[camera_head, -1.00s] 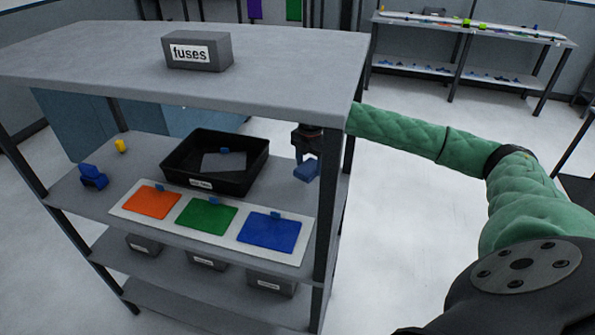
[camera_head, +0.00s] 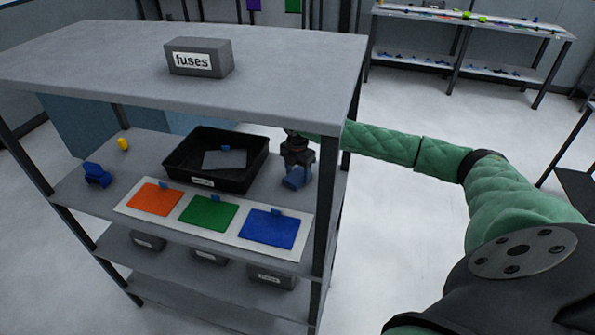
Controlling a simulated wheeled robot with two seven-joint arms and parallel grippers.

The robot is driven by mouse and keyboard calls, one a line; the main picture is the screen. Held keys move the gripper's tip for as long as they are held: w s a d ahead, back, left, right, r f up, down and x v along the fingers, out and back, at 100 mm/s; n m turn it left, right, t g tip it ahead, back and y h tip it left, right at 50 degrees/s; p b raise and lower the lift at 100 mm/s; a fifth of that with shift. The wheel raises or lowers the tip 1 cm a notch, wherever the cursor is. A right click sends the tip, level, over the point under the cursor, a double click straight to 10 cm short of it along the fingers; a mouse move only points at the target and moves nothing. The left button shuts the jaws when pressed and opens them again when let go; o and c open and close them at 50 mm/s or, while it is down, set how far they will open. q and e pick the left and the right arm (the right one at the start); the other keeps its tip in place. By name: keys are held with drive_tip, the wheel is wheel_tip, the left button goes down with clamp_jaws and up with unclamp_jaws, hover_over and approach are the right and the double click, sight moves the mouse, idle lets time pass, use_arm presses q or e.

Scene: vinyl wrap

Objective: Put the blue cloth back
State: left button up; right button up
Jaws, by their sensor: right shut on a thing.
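A flat blue cloth-like square (camera_head: 269,228) with a small blue tab lies on the right of a white board (camera_head: 126,204) on the middle shelf. My right gripper (camera_head: 297,172) reaches in from the right under the shelf top. It is shut on a small blue piece (camera_head: 296,180), just right of the black tray and behind the blue square. The frame does not show clearly whether this piece is a folded cloth or touches the shelf. My left gripper is not in view.
Orange (camera_head: 154,199) and green (camera_head: 209,214) squares lie beside the blue one. A black tray (camera_head: 234,183) holds a grey sheet. A blue object (camera_head: 97,175) and yellow piece (camera_head: 123,144) stand at left.

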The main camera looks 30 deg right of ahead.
sight(297, 174)
drive_tip(key=o, duration=0.9)
drive_tip(key=shift+f, duration=0.1)
drive_tip(key=shift+r, duration=0.25)
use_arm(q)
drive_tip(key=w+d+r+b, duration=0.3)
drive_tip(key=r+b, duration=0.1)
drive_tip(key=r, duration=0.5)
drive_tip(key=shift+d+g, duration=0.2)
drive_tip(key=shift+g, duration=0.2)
use_arm(e)
drive_tip(key=shift+r, duration=5.8)
